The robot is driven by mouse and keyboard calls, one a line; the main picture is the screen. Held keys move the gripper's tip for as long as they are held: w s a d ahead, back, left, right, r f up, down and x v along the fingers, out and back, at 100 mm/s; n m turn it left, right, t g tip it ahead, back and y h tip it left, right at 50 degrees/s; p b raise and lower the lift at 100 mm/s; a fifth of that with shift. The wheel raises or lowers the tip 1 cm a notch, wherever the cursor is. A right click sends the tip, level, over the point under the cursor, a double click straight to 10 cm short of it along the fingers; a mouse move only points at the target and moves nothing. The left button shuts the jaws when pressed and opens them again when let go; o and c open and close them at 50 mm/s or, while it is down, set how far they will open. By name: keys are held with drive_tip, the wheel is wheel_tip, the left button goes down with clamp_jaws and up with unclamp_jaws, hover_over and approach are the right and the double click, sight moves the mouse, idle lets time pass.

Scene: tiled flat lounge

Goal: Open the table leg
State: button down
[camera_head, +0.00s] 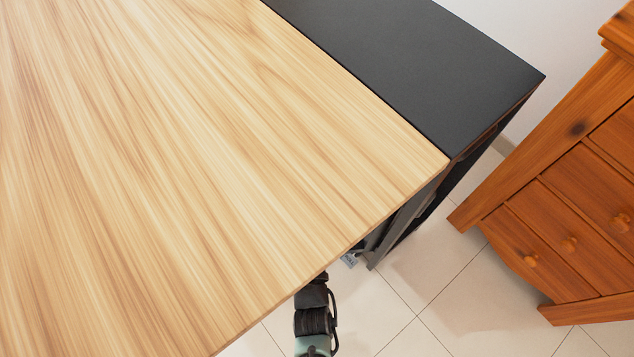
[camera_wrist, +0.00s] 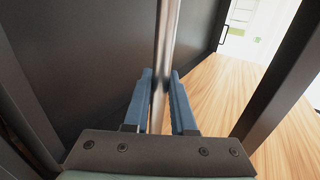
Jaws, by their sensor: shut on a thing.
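The table has a light wood top (camera_head: 220,170) beside a black section (camera_head: 420,60) in the head view. A dark leg frame (camera_head: 403,222) shows below the top's right corner. In the wrist view, my gripper (camera_wrist: 160,80) has its blue fingers on either side of a slim metal bar (camera_wrist: 167,35), shut on it. The bar runs upward in the picture, in front of a dark panel (camera_wrist: 80,60). In the head view the wood top hides my gripper; only part of my arm shows below its edge.
An orange-brown wooden chest of drawers (camera_head: 560,210) stands at the right in the head view. Open tiled floor (camera_head: 450,290) lies between it and the table. In the wrist view, a dark post (camera_wrist: 285,75) stands close on the right, beside a wood-grained surface (camera_wrist: 220,95).

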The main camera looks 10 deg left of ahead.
drive_tip(key=s+d+n+g+y, duration=0.1)
drive_tip(key=s+d+n+y, duration=0.1)
drive_tip(key=s, duration=0.3)
drive_tip(key=s+d+n+g+y+p, duration=0.1)
drive_tip(key=s+d+n+g+y, duration=0.1)
drive_tip(key=s+d+y, duration=0.2)
drive_tip(key=shift+s+n+y, duration=0.3)
drive_tip(key=shift+s, duration=0.45)
drive_tip(key=shift+d, duration=0.15)
drive_tip(key=c, duration=1)
unclamp_jaws()
drive_tip(key=shift+s, duration=0.1)
drive_tip(key=v, duration=1.3)
drive_tip(key=shift+p, duration=0.35)
